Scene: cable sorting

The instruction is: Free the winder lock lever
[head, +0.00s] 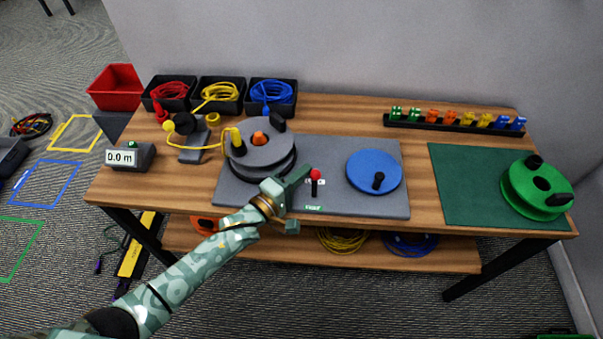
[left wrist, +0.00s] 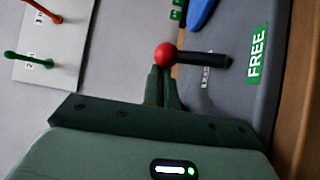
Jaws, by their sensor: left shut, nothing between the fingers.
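The lock lever, a black stick with a red ball knob (head: 315,174), stands on the grey winder base (head: 385,207) between the grey reel (head: 258,155) and the blue crank disc (head: 373,172). A green FREE label (head: 313,208) is at the base's front edge, and it shows large in the left wrist view (left wrist: 257,54). My left gripper (head: 304,174) is shut and empty, its tips right at the knob. In the left wrist view the shut fingers (left wrist: 163,80) end at the red ball (left wrist: 166,54); I cannot tell whether they touch. My right gripper is out of view.
Black bins (head: 220,108) of red, yellow and blue cables stand at the back left. A yellow cable runs to the reel past a meter display (head: 130,157). A connector rack (head: 455,122) and a green mat (head: 455,205) with a green reel (head: 535,190) are at right.

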